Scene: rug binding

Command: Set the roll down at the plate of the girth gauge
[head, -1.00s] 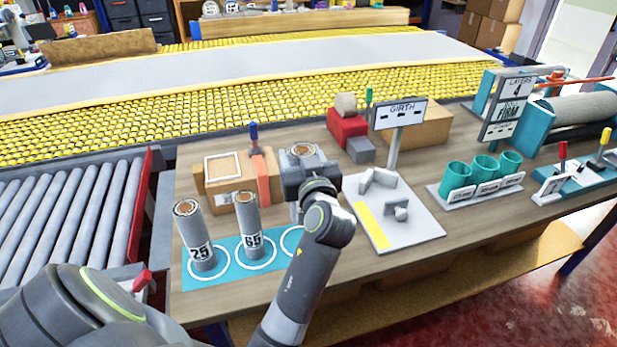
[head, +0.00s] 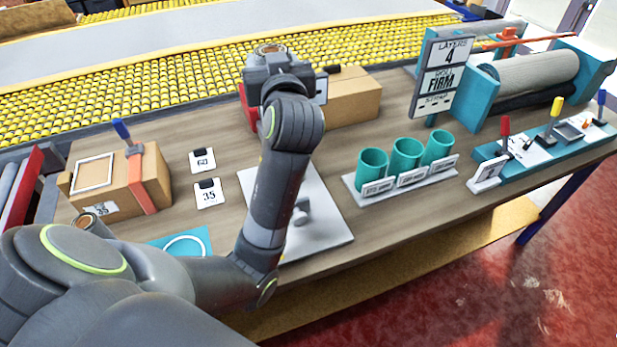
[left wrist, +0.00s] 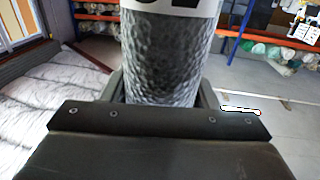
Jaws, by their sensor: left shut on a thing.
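My left gripper (head: 279,72) is shut on a grey roll. The roll's brown-cored top (head: 269,49) shows above the jaws in the head view. In the left wrist view the roll (left wrist: 160,60) stands between the jaws, its dark textured side and part of a white label showing. The girth gauge's pale plate (head: 322,227) lies on the bench, partly hidden by my arm. The gauge's sign is almost wholly covered by the gripper. The gripper appears above the bench, toward the plate's far side; the roll's lower end is hidden. My right gripper is not in view.
Teal cups (head: 405,155) stand in a labelled rack right of the plate. A cardboard box (head: 352,98) is behind. Two number cards (head: 209,193) lie left of the plate. The blue mat (head: 200,240) and another roll (head: 87,222) are partly behind my arm.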

